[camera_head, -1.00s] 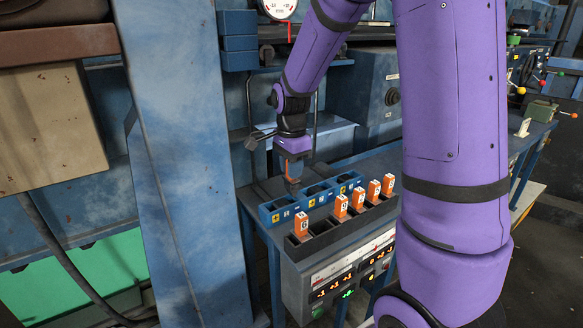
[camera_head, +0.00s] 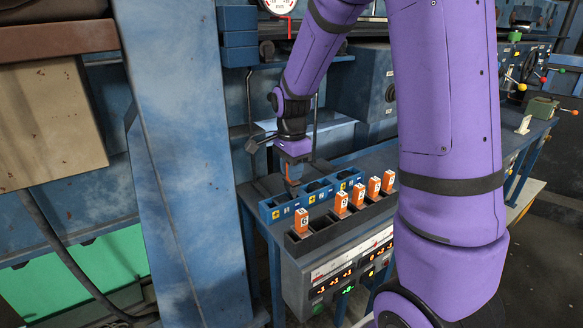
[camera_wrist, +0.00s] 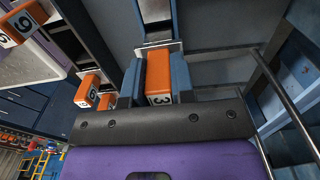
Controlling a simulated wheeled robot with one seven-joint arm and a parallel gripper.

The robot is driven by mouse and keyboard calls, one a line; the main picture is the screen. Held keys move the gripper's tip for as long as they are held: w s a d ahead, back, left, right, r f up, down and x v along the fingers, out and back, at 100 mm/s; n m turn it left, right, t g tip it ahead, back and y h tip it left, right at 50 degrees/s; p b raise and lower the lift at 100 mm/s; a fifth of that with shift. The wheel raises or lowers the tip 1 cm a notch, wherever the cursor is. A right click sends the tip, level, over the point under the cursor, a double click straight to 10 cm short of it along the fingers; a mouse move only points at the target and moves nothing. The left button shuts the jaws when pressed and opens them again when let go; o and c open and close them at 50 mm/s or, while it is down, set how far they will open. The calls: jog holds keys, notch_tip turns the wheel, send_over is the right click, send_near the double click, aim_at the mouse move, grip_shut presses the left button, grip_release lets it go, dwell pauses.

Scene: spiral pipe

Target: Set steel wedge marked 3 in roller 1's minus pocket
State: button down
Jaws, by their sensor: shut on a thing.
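The steel wedge marked 3 (camera_wrist: 158,72) has an orange body and a white end label with a black 3. In the wrist view it sits between the two fingers of my gripper (camera_wrist: 157,80), which is shut on it. In the head view my gripper (camera_head: 293,182) points down over the left part of the blue pocket block (camera_head: 266,215). The lower end of the wedge is hidden there, so I cannot tell how deep it sits or which pocket it is in.
A black rack (camera_head: 318,238) in front of the blue block holds several orange wedges, one marked 6 (camera_head: 302,221) at its left end. A panel with lit digits (camera_head: 346,280) is below. A blue post (camera_head: 185,160) stands to the left.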

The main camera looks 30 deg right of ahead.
jog(key=shift+f, duration=2)
jog(key=c, duration=0.9)
grip_release()
notch_tip(320, 180, up, 11)
jog(key=shift+f, duration=0.1)
jog(key=s+a+r+n+t, duration=0.1)
jog(key=s+a+r+n, duration=0.1)
jog(key=s+r+n, duration=0.2)
jog(key=s+a+r+n+t, duration=0.2)
jog(key=s+r+n, duration=0.1)
jog(key=s+n, duration=0.5)
jog(key=s+a+r+n+t, duration=0.2)
jog(key=s+r+n, duration=0.2)
jog(key=s, duration=0.7)
jog(key=shift+s+a+r+n, duration=0.3)
jog(key=shift+s+r+n, duration=0.05)
jog(key=shift+n, duration=0.65)
